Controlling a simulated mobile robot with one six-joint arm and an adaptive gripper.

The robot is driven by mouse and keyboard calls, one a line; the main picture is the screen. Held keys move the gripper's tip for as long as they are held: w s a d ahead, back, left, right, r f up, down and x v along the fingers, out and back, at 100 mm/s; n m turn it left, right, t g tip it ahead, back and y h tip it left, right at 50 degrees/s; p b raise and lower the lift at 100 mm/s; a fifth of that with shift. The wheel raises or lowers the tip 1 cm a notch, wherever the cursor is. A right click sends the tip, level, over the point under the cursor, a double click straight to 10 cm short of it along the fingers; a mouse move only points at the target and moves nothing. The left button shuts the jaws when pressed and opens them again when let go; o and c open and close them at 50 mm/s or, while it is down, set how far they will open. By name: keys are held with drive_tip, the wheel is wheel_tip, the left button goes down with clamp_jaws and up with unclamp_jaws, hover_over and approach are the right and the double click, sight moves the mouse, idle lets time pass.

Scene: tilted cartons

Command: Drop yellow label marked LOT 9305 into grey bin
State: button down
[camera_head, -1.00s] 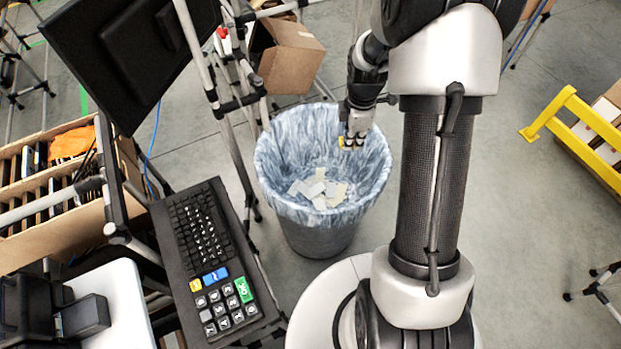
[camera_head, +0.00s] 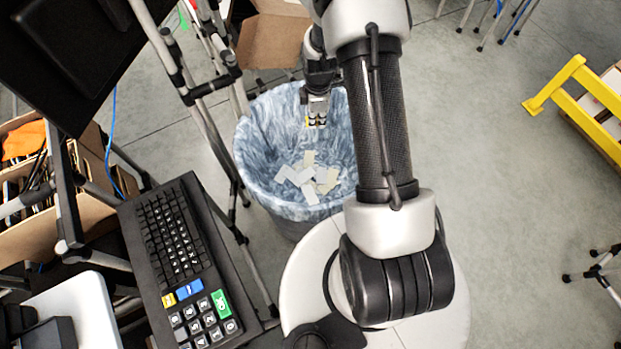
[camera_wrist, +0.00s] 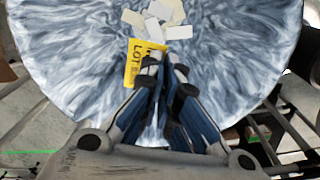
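The yellow label (camera_wrist: 145,62), with "LOT" readable and its number hidden by a finger, is at my fingertips. My gripper (camera_wrist: 165,70) has its fingers close together at the label, and appears shut on it. In the head view, my gripper (camera_head: 316,122) hangs over the mouth of the grey bin (camera_head: 262,168), with bits of yellow at its tips. The bin has a marbled blue-grey lining. Several pale paper pieces (camera_head: 308,178) lie at its bottom and also show in the wrist view (camera_wrist: 155,20).
A keyboard panel (camera_head: 185,255) stands left of the bin, with metal frame tubes between. An open cardboard box (camera_head: 272,40) is behind the bin. A yellow rail (camera_head: 590,100) is at the far right.

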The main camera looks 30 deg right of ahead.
drive_tip(key=shift+f+b, duration=0.75)
drive_tip(key=shift+f, duration=0.85)
drive_tip(key=c, duration=2.3)
unclamp_jaws()
drive_tip(key=o, duration=0.6)
wheel_tip(320, 180, up, 12)
drive_tip(key=shift+s+r, duration=0.1)
drive_tip(key=shift+s, duration=0.05)
